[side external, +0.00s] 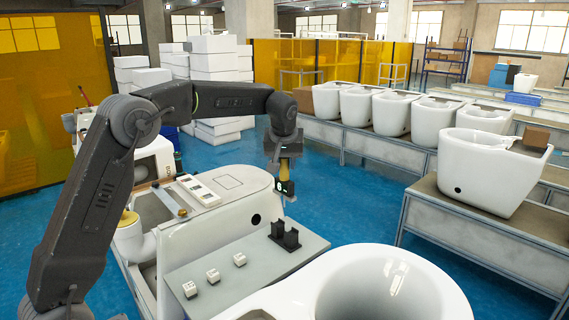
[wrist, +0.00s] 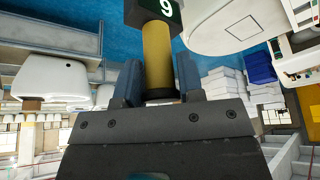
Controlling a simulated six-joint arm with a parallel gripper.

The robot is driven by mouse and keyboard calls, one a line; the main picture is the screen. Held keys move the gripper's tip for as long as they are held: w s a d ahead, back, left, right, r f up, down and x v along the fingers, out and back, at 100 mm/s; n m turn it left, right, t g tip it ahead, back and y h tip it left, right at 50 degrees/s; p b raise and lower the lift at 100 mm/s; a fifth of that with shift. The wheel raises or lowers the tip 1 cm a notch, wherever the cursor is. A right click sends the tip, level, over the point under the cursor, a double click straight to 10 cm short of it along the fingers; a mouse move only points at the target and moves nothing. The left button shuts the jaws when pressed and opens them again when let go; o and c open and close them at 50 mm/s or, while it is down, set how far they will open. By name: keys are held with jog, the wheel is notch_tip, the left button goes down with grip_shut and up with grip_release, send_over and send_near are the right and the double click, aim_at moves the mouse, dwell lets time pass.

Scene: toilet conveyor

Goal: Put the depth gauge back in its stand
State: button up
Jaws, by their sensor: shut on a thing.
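The depth gauge has a yellow cylindrical body (wrist: 157,50) and a dark head with a green display showing "9" (wrist: 166,10). My gripper (wrist: 158,78) is shut on the yellow body, one finger on each side. In the side view my gripper (side external: 284,158) points down and holds the gauge (side external: 285,186) in the air. The black stand (side external: 285,236) has upright posts with a gap between them and looks empty. It stands on a grey board, below the gauge in the side picture and apart from it. The stand does not show in the wrist view.
Several small white blocks (side external: 213,276) sit on the grey board (side external: 262,262) left of the stand. A white toilet bowl (side external: 440,292) is close in front. More toilets (side external: 490,175) stand on benches at right.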

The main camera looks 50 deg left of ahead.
aim_at(284, 194)
jog(key=shift+f, duration=2)
jog(key=shift+f, duration=0.25)
jog(key=shift+f, duration=3.05)
jog(key=o, duration=1)
jog(key=shift+c, duration=0.2)
jog(key=shift+f, duration=0.1)
jog(key=v, duration=1.4)
